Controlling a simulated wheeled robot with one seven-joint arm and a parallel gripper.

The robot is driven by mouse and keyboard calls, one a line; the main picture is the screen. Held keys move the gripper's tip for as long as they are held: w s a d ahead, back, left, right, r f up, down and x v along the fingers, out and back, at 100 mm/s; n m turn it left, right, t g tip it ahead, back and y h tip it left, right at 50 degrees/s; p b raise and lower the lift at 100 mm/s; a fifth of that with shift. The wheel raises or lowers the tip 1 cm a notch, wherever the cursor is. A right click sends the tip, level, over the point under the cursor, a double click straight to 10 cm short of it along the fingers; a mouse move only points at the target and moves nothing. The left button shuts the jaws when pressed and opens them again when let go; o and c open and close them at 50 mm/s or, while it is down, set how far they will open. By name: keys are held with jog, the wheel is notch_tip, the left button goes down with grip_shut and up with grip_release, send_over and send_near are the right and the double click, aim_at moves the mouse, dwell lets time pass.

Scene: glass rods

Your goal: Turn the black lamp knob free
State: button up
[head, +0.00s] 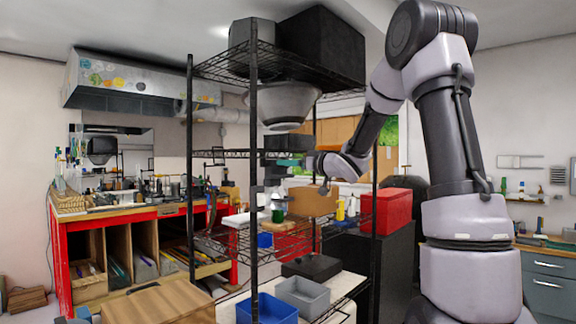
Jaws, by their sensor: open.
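My arm comes down from the upper right and reaches toward the black wire shelf rack (253,190). My gripper (324,187) is small and dark at the end of the arm, near the middle of the picture. It is open, with nothing visible between its fingers. I cannot make out the black lamp knob in this view. A large grey lamp-like bowl (290,104) hangs or sits under the top shelf, above and left of my gripper; no knob shows on it. Whether my gripper touches anything is too small to tell.
The rack holds a black box (322,46), a blue bin (266,308) and a grey bin (302,296). A red box (385,211) stands right of my gripper. A brown box (312,202) is just below it. A red workbench (150,215) stands at left. Rack posts and shelves crowd the space.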

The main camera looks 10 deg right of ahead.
jog(key=shift+x, duration=0.8)
grip_shut()
